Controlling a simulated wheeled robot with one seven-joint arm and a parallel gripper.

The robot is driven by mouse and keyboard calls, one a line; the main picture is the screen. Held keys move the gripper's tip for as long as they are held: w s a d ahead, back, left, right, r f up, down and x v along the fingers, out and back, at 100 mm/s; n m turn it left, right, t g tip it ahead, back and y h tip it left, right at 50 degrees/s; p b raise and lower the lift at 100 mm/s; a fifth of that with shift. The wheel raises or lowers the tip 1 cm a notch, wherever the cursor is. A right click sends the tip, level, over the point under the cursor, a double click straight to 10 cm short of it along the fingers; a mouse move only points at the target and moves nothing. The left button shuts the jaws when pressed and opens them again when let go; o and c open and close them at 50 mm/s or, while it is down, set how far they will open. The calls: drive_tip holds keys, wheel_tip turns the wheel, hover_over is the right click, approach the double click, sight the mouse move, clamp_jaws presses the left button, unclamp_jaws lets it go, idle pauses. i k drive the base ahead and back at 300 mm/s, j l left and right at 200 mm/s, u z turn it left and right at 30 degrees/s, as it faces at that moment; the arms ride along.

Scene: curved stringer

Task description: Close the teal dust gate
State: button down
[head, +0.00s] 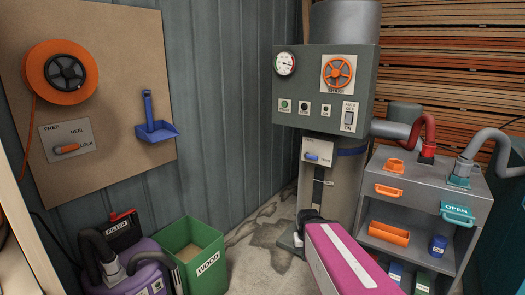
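The teal dust gate shows on the grey cabinet at the right. A teal collar (459,181) sits on the cabinet top where a grey hose comes down. Below it on the front is a teal plate (457,212) that reads "OPEN". My gripper is not clearly visible in the head view, and nothing is seen touching the teal parts.
The grey cabinet (420,179) also has an orange handle (388,191) and a red hose (427,135). A grey control panel (325,90) stands behind it. A green wood bin (208,262) and a purple vacuum (145,275) are at lower left. Some floor (255,245) is clear.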

sight(463, 214)
drive_tip(key=k+z, duration=0.1)
drive_tip(key=z, duration=1.6)
